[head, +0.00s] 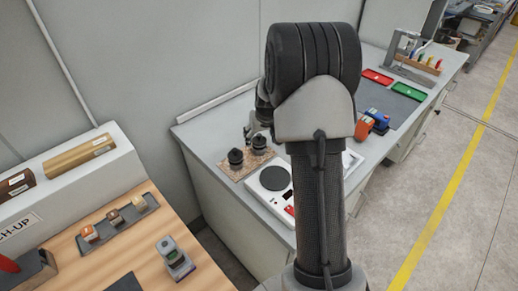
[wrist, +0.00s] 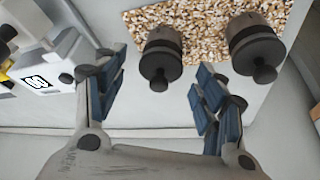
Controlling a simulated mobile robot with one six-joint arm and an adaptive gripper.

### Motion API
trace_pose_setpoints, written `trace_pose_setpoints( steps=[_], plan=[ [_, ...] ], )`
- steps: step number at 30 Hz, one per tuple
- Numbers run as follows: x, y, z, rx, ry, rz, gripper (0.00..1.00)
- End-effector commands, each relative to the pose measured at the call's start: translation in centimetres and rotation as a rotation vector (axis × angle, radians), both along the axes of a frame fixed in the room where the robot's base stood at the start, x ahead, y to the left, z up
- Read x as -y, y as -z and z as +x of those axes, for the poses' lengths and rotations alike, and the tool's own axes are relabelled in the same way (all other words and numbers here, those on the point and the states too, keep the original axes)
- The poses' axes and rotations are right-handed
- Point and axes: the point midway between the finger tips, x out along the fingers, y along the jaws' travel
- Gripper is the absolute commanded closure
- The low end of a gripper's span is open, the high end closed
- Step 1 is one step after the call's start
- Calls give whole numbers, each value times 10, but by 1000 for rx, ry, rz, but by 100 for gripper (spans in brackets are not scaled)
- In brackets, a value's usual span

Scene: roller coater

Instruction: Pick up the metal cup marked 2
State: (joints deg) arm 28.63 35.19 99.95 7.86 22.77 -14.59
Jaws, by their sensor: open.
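Two metal cups with dark knobbed lids stand on a speckled cork mat (wrist: 206,20). In the wrist view one cup (wrist: 162,42) is near the middle and the other cup (wrist: 250,32) is to its right. In the head view they are the left cup (head: 236,160) and the right cup (head: 259,144). No number 2 can be read on either. My gripper (wrist: 160,82) is open and empty, with its blue-padded fingers on either side of the middle cup's lid knob in the picture. Contact cannot be told. My arm hides much of the bench in the head view.
A white scale (head: 268,203) with a round dark plate stands beside the mat. Red (head: 377,76) and green (head: 408,92) trays lie farther along the grey bench. A wooden table (head: 105,262) with small blocks stands at the left. A wall runs behind the bench.

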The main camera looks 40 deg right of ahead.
Motion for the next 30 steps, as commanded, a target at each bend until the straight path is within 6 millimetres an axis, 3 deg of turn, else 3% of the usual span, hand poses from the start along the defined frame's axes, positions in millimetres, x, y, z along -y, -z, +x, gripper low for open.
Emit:
trace_pose_setpoints(
  steps=[5,15,22,30],
  plan=[
    [1,8,3,0,0,0,36],
    [5,51,18,0,0,-1,36],
    [6,51,19,1,0,-1,36],
    [6,51,19,1,0,-1,53]
  ],
)
